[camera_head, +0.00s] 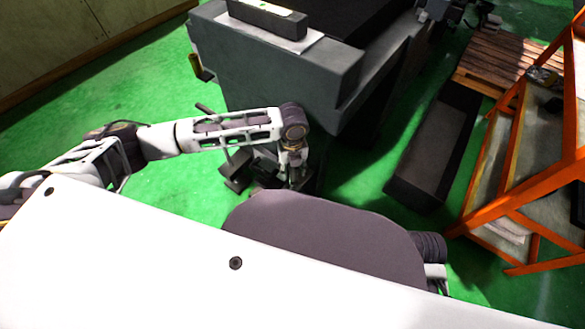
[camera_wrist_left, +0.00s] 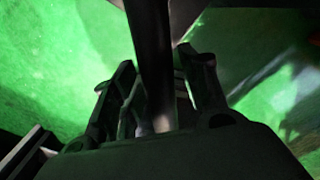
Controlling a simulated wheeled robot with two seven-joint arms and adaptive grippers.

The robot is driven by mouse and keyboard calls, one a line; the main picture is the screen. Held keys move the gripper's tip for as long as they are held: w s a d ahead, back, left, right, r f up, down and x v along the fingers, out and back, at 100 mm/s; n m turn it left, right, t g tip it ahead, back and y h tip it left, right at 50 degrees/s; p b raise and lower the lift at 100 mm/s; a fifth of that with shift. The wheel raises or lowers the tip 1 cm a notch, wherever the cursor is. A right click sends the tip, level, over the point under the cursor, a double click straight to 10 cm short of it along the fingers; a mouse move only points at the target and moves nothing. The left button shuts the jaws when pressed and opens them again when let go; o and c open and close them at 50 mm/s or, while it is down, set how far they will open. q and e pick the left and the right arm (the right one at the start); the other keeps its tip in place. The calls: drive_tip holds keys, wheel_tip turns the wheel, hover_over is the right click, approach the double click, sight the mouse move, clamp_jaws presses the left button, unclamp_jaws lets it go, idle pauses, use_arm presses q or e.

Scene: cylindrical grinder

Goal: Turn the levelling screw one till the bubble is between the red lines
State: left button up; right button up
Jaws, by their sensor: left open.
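My left gripper (camera_head: 294,174) points down beside the lower front corner of the grey machine (camera_head: 280,75). In the left wrist view my left gripper (camera_wrist_left: 161,72) is open, with one finger on each side of a dark upright post (camera_wrist_left: 150,35). The post may be the levelling screw, but I cannot tell for sure, nor whether the fingers touch it. A dark bar (camera_head: 268,18) lies on a pale plate on top of the machine and may be the level. Its bubble and red lines cannot be made out. My right gripper is not in view.
Dark blocky parts (camera_head: 238,170) stand low by the machine's base, close to my left gripper. A long dark trough (camera_head: 433,150) lies on the green floor (camera_head: 375,190) to the right. An orange rack (camera_head: 520,190) and a wooden pallet (camera_head: 495,60) stand further right.

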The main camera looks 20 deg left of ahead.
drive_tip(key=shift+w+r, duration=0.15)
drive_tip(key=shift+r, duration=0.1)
use_arm(q)
drive_tip(key=shift+c, duration=0.8)
clamp_jaws()
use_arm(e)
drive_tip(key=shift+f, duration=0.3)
use_arm(q)
drive_tip(key=shift+r+p, duration=0.1)
drive_tip(key=shift+p, duration=0.25)
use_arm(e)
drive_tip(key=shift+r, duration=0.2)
use_arm(q)
drive_tip(key=shift+w, duration=0.1)
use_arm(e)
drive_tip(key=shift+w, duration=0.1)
